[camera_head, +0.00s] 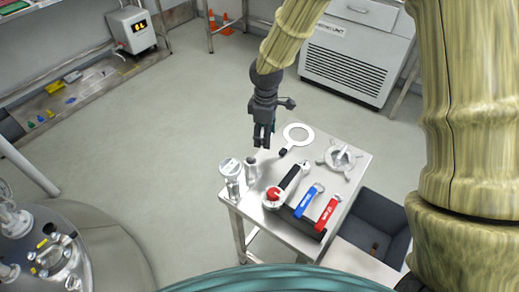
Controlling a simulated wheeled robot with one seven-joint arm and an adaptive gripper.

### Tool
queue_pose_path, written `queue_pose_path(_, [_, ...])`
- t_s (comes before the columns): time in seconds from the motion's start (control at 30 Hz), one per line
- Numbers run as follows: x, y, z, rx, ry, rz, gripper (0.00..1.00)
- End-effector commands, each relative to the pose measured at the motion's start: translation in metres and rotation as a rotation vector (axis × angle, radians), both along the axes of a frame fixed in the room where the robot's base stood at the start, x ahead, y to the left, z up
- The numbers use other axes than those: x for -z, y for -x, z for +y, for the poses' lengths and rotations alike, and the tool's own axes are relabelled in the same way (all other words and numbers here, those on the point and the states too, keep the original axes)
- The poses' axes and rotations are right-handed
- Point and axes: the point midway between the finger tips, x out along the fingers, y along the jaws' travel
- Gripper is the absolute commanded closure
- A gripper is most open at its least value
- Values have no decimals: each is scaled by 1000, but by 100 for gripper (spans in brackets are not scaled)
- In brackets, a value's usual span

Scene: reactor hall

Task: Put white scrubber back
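My gripper (263,142) hangs fingers-down just off the far left edge of a small metal table (318,147). Its fingers look close together, and the view is too small to show whether they are shut or if anything is between them. I cannot surely pick out a white scrubber in this view. A pale ring-shaped piece with a dark handle end (298,126) lies at the table's far left corner, right of my gripper. A short pale cylinder (252,171) stands near the left edge, below my gripper.
The table holds a round gauge (229,167), a red-capped dark bar (272,195), blue-handled (305,202) and red-handled (327,212) tools, and a metal handwheel-like part (340,158). A dark open bin (378,212) stands right. The floor left of the table is clear.

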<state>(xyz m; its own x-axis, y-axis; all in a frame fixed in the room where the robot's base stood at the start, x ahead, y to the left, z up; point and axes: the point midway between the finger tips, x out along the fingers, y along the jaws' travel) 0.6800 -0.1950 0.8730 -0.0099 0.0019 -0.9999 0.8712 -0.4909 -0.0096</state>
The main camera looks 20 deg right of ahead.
Motion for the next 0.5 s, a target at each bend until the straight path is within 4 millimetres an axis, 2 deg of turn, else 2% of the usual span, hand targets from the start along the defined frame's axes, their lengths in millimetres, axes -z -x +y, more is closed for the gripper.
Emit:
queue_pose_path(0.17, [22,6,0,-1,1,0,73])
queue_pose_path(0.3, [44,-1,-1,0,2,5,73])
queue_pose_path(0.5, [60,-6,-1,2,0,10,73])
